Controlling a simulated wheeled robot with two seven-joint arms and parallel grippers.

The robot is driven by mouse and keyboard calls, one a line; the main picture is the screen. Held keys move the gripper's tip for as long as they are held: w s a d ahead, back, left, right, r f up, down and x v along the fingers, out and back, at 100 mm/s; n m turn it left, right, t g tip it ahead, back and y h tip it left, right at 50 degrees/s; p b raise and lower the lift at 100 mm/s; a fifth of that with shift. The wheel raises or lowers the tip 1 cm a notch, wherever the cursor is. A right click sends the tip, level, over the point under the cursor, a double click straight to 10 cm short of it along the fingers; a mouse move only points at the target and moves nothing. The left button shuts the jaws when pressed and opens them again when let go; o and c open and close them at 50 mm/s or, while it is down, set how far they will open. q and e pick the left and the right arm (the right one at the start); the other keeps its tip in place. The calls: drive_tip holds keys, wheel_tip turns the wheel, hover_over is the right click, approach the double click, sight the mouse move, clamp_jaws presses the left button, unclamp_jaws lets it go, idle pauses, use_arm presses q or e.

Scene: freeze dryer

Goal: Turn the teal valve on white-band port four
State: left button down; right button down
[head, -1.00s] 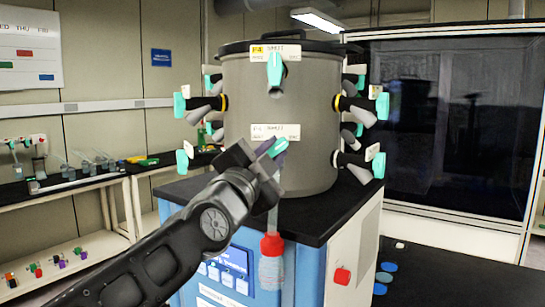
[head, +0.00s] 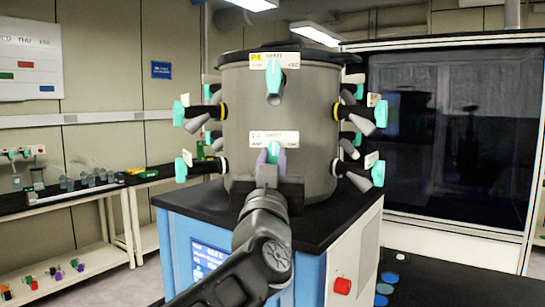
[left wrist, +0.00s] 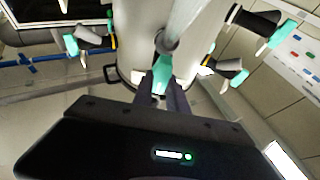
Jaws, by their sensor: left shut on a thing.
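The grey drum (head: 275,95) of the freeze dryer stands on the blue cabinet. My left gripper (head: 271,157) is at the front lower port, below a white-banded label (head: 274,137). Its purple-grey fingers are shut on the teal valve (head: 274,150), one finger on each side; the handle looks upright. In the left wrist view the teal valve (left wrist: 162,74) sits between the fingertips (left wrist: 163,92). My gripper and forearm hide the port's lower part. My right gripper is out of view.
A yellow-banded port with a teal valve (head: 274,75) is directly above. More teal-valved ports stick out at the drum's left (head: 179,113) and right (head: 381,113). A dark glass cabinet (head: 450,125) stands right; a bench (head: 80,195) is left.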

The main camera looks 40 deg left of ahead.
use_arm(q)
drive_tip(key=n, duration=0.2)
drive_tip(key=n+g+y, duration=0.1)
drive_tip(key=n, duration=0.1)
drive_tip(key=shift+w+y+p, duration=0.15)
drive_tip(key=shift+y+p, duration=0.15)
drive_tip(key=shift+p, duration=0.05)
drive_tip(key=n+g, duration=0.1)
drive_tip(key=n, duration=0.1)
drive_tip(key=n+g+y, duration=0.1)
drive_tip(key=n, duration=0.2)
drive_tip(key=shift+d+f+y+p, duration=0.1)
drive_tip(key=shift+y+p, duration=0.2)
drive_tip(key=n+g, duration=0.1)
drive_tip(key=n, duration=0.2)
drive_tip(key=n+g, duration=0.2)
drive_tip(key=n, duration=0.2)
drive_tip(key=shift+n+g+y, duration=0.3)
drive_tip(key=shift+y, duration=0.1)
drive_tip(key=c, duration=1.3)
unclamp_jaws()
drive_tip(key=shift+p, duration=0.3)
drive_tip(key=shift+d, duration=0.1)
drive_tip(key=b+v, duration=0.2)
drive_tip(key=v, duration=0.5)
drive_tip(key=shift+s+d, duration=0.25)
